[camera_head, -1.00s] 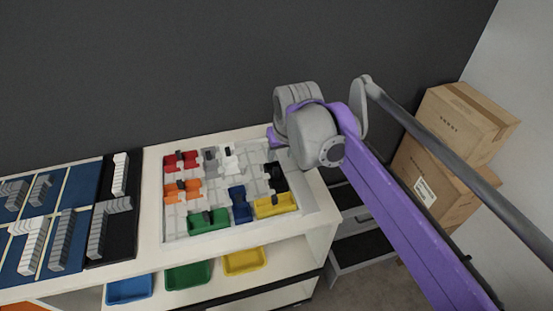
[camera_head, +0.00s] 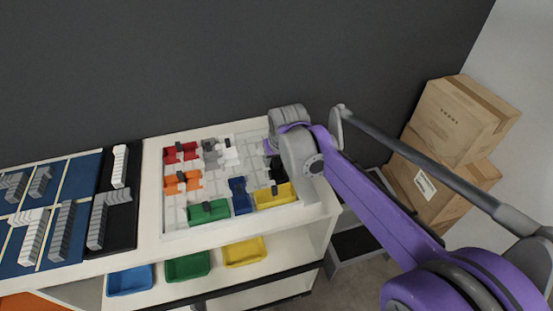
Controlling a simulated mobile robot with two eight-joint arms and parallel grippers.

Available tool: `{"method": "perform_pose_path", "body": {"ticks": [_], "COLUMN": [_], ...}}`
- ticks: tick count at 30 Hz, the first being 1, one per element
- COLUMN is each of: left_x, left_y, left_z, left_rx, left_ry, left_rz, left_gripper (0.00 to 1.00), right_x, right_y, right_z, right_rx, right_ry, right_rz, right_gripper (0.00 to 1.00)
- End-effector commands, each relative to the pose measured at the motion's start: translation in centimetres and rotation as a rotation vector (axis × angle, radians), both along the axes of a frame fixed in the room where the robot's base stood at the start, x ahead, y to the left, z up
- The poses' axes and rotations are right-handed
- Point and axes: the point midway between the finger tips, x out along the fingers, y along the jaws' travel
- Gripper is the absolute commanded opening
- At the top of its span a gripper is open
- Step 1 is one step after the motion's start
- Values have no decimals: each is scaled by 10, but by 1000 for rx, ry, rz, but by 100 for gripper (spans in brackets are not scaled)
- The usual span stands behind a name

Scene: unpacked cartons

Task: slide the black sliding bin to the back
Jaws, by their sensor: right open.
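The black sliding bin (camera_head: 278,172) sits at the right side of a white framed board (camera_head: 172,222) on the table, behind the yellow bin (camera_head: 275,195). My right arm's grey wrist covers part of it. My right gripper (camera_head: 271,147) is at the back right of the board, close to the black bin. It is open, but its fingertips are mostly hidden by the wrist, so I cannot tell whether they touch the bin. My left gripper is not in view.
Red (camera_head: 181,153), orange (camera_head: 182,182), green (camera_head: 209,211), blue (camera_head: 239,196), grey and white bins share the board. Grey stepped blocks stand on panels at left. Coloured trays are on the shelf below. Cardboard boxes (camera_head: 455,120) stand at right. A dark wall is behind.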

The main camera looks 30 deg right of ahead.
Motion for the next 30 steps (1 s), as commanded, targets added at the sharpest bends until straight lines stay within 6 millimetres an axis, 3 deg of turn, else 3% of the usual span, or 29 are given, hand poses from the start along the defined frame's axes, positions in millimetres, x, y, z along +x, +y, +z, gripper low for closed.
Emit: {"method": "perform_pose_path", "body": {"ticks": [1,9,30], "left_x": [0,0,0], "left_y": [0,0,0], "left_z": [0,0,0], "left_rx": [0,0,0], "left_ry": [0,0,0], "left_rz": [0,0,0], "left_gripper": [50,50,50], "right_x": [0,0,0], "right_y": [0,0,0], "right_z": [0,0,0], "right_rx": [0,0,0], "right_ry": [0,0,0], "right_rz": [0,0,0], "right_gripper": [50,1,0]}}
